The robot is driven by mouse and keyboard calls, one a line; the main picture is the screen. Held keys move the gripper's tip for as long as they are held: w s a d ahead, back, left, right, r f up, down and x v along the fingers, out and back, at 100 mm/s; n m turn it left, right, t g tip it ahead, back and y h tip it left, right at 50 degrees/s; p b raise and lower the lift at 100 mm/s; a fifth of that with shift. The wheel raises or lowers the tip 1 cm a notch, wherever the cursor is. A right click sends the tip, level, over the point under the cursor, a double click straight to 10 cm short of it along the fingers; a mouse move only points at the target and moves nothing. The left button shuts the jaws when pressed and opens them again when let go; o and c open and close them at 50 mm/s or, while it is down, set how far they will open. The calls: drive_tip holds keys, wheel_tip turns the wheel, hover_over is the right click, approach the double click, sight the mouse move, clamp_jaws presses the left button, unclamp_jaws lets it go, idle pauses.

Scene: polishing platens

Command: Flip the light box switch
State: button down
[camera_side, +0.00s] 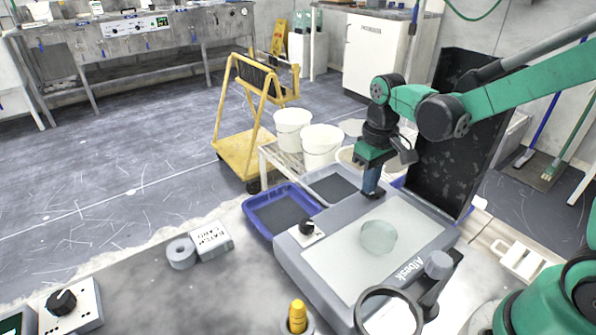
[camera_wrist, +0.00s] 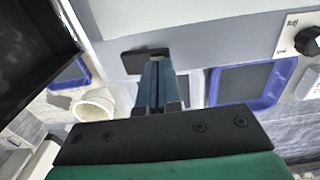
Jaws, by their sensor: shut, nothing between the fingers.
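The light box (camera_side: 340,272) is a grey case with a pale top panel on the bench. A small dark plate (camera_wrist: 135,60), probably its switch, lies on the grey case edge in the wrist view. It also shows in the side view (camera_side: 375,197), at the far edge of the box. My gripper (camera_side: 370,191) points down there with its blue fingers shut and empty. In the wrist view the fingertips (camera_wrist: 157,64) overlap the dark plate and hide part of it. I cannot tell whether they touch it or which way the switch is set.
A black knob (camera_side: 307,228) sits on the box's left corner. A clear round disc (camera_side: 379,237) lies on the panel. A blue tray (camera_side: 258,219) stands left of the box, a black upright panel (camera_side: 458,150) behind right. A magnifier (camera_side: 385,291) stands in front.

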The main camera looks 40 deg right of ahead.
drive_tip(key=shift+f, duration=0.3)
drive_tip(key=shift+r, duration=3.55)
drive_tip(key=shift+s, duration=0.1)
drive_tip(key=shift+s+a+r+t, duration=0.2)
drive_tip(key=shift+a+t, duration=0.05)
drive_tip(key=shift+t, duration=0.05)
drive_tip(key=shift+s+a+r+t, duration=0.1)
drive_tip(key=shift+s+a+t, duration=0.6)
drive_tip(key=shift+t, duration=0.4)
drive_tip(key=shift+s+a+f+t, duration=0.1)
drive_tip(key=shift+s+a+t, duration=0.45)
drive_tip(key=shift+s+t, duration=0.45)
drive_tip(key=shift+s+a+r+t, duration=0.1)
drive_tip(key=shift+s+a+t, duration=0.55)
drive_tip(key=shift+t, duration=0.55)
